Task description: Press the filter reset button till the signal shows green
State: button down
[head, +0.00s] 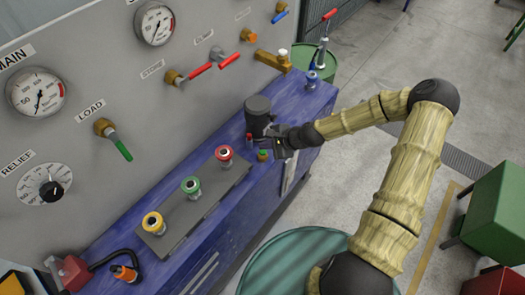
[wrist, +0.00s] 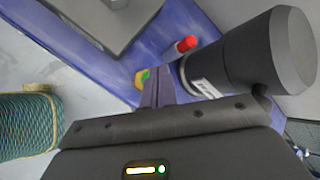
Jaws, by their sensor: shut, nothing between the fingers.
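The filter is a dark grey cylinder (head: 258,116) on the blue bench, also large at the right of the wrist view (wrist: 245,58). A small red-capped part (wrist: 186,44) stands beside it; it shows in the head view too (head: 249,138). A small brass part with a green top (wrist: 142,77) sits nearer my fingertips, also seen in the head view (head: 262,156). I cannot tell for sure which is the reset button and which the signal. My gripper (wrist: 157,82) is shut and empty, its tips close beside the green-topped part; contact cannot be told.
A grey plate (head: 190,208) with yellow, green and red knobs lies left on the blue bench (head: 225,225). The grey panel (head: 110,110) behind carries gauges and valve handles. A green drum (head: 295,265) stands in front of the bench.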

dwell(0.3)
jog(key=shift+f, duration=0.4)
jog(key=shift+f+b, duration=0.5)
jog(key=shift+b, duration=0.1)
dwell(0.6)
dwell(0.4)
jog(key=shift+r+p, duration=0.75)
jog(key=shift+r, duration=0.2)
jog(key=shift+r+p, duration=1.95)
jog(key=shift+r, duration=0.6)
jog(key=shift+f, duration=0.1)
